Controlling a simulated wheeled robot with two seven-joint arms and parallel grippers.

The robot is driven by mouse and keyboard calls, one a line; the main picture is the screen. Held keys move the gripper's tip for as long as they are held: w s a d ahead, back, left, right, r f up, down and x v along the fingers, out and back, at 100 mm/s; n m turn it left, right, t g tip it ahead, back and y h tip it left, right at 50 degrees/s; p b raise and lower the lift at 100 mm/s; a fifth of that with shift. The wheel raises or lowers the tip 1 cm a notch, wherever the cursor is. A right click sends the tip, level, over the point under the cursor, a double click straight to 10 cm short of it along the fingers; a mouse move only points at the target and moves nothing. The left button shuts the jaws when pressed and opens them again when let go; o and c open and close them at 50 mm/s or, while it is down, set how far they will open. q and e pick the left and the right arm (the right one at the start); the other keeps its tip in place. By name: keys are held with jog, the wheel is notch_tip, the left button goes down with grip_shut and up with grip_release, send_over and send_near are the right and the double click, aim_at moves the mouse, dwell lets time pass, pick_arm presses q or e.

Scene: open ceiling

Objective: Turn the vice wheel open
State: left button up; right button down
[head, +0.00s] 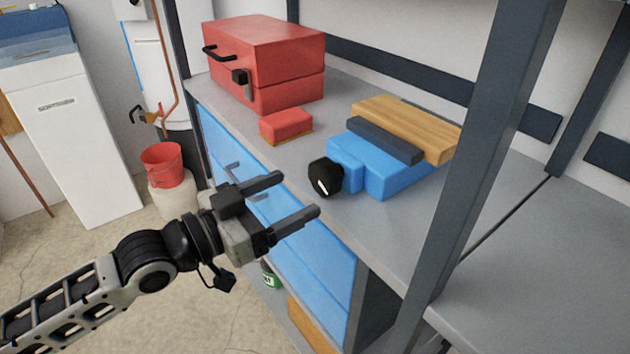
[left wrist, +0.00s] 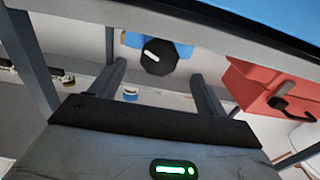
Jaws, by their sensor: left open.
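The blue vice (head: 390,172) sits on the grey workbench, with a wooden block (head: 415,122) and a dark bar (head: 385,140) on top. Its black wheel (head: 320,178) with a white mark faces my left gripper. My left gripper (head: 300,197) is open and empty, just in front of the wheel and apart from it. In the left wrist view the wheel (left wrist: 159,57) shows beyond and between the two fingers (left wrist: 160,85), with a bit of blue vice beside it. My right gripper is not in view.
A red toolbox (head: 265,65) and a small red block (head: 286,126) stand on the workbench (head: 350,245) left of the vice. A dark upright post (head: 485,150) rises to the right of the vice. Blue drawers (head: 315,262) are below the bench edge. A red bucket (head: 163,166) stands behind.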

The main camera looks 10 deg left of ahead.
aim_at(319, 182)
pick_arm(q)
jog(key=x, duration=0.6)
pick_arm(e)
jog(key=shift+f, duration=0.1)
pick_arm(q)
jog(key=c, duration=1)
jog(key=shift+o, duration=0.2)
jog(key=shift+s+r+n+p, duration=0.1)
jog(key=shift+r+n+p, duration=0.15)
jog(key=shift+n+p, duration=1.25)
jog(key=shift+p, duration=0.15)
jog(key=shift+f+n, duration=0.15)
jog(key=shift+n, duration=0.35)
jog(key=shift+f, duration=0.15)
jog(key=o, duration=1)
jog(key=shift+c, duration=0.2)
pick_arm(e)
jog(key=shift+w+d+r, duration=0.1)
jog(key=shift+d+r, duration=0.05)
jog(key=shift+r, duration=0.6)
